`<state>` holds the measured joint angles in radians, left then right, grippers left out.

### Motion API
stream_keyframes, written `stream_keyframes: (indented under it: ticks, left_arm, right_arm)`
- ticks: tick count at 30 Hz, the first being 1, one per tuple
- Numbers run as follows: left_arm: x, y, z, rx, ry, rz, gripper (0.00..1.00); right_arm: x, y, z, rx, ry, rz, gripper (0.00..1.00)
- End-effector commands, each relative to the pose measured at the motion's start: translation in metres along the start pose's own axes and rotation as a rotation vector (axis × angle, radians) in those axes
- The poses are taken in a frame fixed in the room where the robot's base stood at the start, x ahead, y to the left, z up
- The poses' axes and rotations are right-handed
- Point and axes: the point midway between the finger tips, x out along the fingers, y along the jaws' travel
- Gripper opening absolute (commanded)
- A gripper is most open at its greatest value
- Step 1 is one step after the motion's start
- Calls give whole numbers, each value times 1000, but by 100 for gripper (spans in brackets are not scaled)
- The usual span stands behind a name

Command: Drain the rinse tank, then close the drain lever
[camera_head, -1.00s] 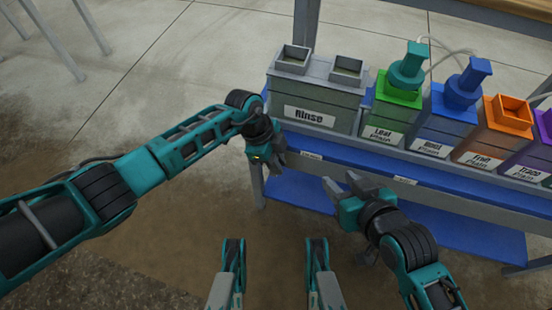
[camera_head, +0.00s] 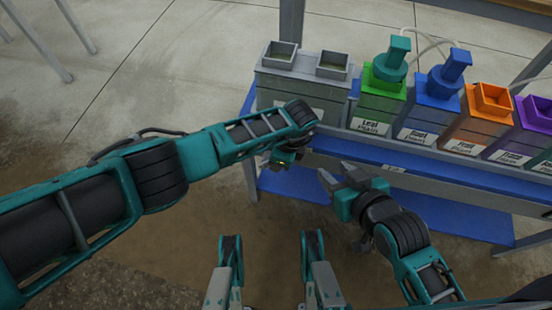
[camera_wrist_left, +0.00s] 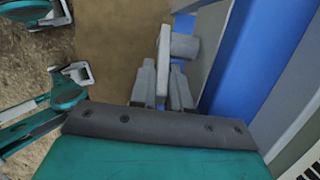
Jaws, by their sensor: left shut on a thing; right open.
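The grey rinse tank (camera_head: 300,72) stands at the left end of the row of tanks, with two square openings on top. My left gripper (camera_head: 289,160) is below the tank's front, at the rack edge. In the left wrist view, my left gripper (camera_wrist_left: 162,92) is shut on the pale grey drain lever (camera_wrist_left: 164,50), beside a short grey cylinder (camera_wrist_left: 185,46). The lever is hidden in the head view. My right gripper (camera_head: 338,176) is open and empty in front of the rack.
Green (camera_head: 377,100), blue (camera_head: 432,105), orange (camera_head: 482,120) and purple (camera_head: 528,130) tanks stand right of the rinse tank. A blue lower shelf (camera_head: 450,213) runs beneath them. Open floor (camera_head: 130,50) lies to the left.

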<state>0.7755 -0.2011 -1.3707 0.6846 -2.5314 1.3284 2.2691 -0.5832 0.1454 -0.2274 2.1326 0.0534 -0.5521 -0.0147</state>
Motion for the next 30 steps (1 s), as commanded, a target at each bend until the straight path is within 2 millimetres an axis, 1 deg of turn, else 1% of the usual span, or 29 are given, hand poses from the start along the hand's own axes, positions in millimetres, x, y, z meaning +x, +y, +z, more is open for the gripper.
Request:
stream_keyframes:
  ticks: [14,15,21,27,30]
  left_arm:
    - [1,0,0,-1,-17,1,0]
    - [1,0,0,-1,-17,1,19]
    - [1,0,0,-1,-16,1,37]
    - [0,0,-1,0,-15,1,37]
    - [-5,0,-1,1,-14,0,37]
  right_arm:
    - [2,-2,-2,4,3,-4,43]
    - [2,-2,-2,5,3,-4,43]
    - [2,-2,-1,5,2,-4,43]
    - [2,-2,-2,5,2,-3,43]
    - [0,-2,-4,5,2,-3,43]
